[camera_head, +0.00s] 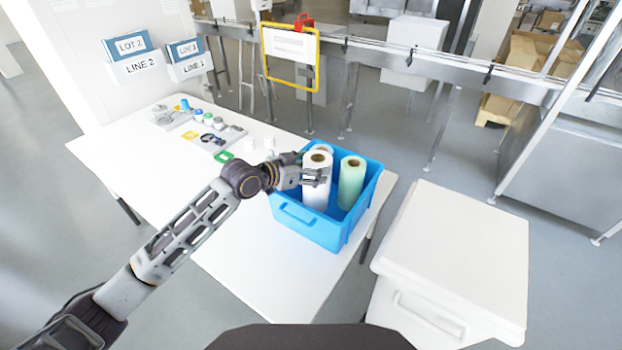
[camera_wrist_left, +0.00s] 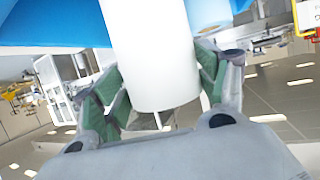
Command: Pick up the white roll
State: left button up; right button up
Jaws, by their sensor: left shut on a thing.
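A tall white roll (camera_head: 316,193) with a brown core stands upright in the blue crate (camera_head: 312,233) on the white table. My left gripper (camera_head: 316,175) is shut on the upper part of this roll. In the left wrist view the white roll (camera_wrist_left: 155,60) sits between the green-padded fingers of the left gripper (camera_wrist_left: 155,95). Whether the roll's bottom touches the crate floor is hidden by the crate wall. A second pale roll (camera_head: 325,148) shows partly behind it. A light green roll (camera_head: 352,180) stands to its right. My right gripper is not in view.
The white table (camera_head: 150,180) holds small bottles and parts at its back left, with two small white items (camera_head: 260,148) near the crate. A white lidded bin (camera_head: 455,250) stands to the right. A metal conveyor rail (camera_head: 390,55) runs behind.

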pick_arm(q)
jog(key=shift+r, duration=0.85)
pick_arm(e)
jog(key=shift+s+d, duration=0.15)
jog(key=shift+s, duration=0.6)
pick_arm(q)
jog(key=shift+r, duration=0.1)
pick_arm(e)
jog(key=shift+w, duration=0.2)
